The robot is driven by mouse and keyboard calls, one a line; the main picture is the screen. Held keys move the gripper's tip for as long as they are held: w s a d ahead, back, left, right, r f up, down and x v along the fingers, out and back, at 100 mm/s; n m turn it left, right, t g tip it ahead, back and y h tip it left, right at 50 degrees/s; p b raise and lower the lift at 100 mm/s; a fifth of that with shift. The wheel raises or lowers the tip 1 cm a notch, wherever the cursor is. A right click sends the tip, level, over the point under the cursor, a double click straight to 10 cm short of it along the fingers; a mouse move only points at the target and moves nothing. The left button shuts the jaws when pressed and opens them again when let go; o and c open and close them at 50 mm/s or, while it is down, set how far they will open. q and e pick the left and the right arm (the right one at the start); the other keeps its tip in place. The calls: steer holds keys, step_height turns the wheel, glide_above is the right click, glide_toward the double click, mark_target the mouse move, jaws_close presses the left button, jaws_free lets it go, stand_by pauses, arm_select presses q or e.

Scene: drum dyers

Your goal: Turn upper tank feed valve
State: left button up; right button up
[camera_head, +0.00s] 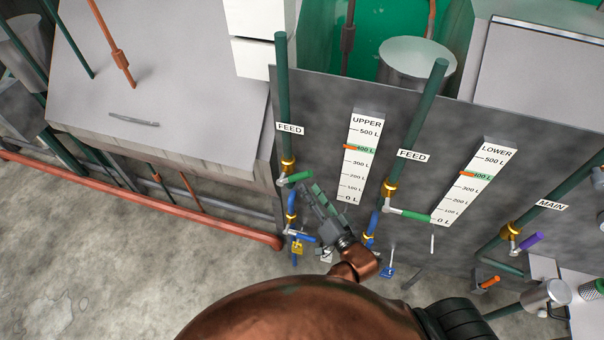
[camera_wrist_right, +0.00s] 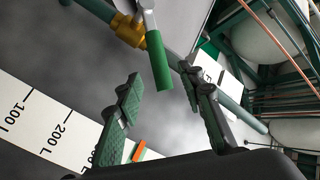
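The upper feed valve is a brass body (camera_head: 288,163) on the dark green pipe left of the UPPER gauge. Its lever has a green grip (camera_head: 297,177) pointing right. My right gripper (camera_head: 308,188) is just below and beside this grip. In the right wrist view the green grip (camera_wrist_right: 158,62) hangs at the gap between the two open fingers of my right gripper (camera_wrist_right: 161,78), with space visible on both sides. The brass body (camera_wrist_right: 128,30) shows above. My left gripper is in neither view.
The UPPER gauge (camera_head: 361,150) stands right of my gripper. The lower feed valve (camera_head: 390,190) has a similar green lever (camera_head: 408,215). The MAIN valve's purple lever (camera_head: 532,241) is far right.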

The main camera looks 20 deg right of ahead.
mark_target(302, 176)
steer(key=w, duration=0.1)
steer(key=w+p, duration=0.1)
steer(key=w, duration=0.1)
steer(key=w+a, duration=0.1)
steer(key=w, duration=0.1)
steer(key=shift+w, duration=0.2)
steer(key=shift+w+a+p, duration=0.1)
steer(key=shift+w+p, duration=0.2)
steer(key=shift+w, duration=0.2)
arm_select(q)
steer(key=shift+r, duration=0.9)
arm_select(e)
steer(key=shift+w+f, duration=0.1)
steer(key=shift+c, duration=0.5)
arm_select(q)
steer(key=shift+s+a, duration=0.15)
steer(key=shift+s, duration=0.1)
arm_select(e)
jaws_close()
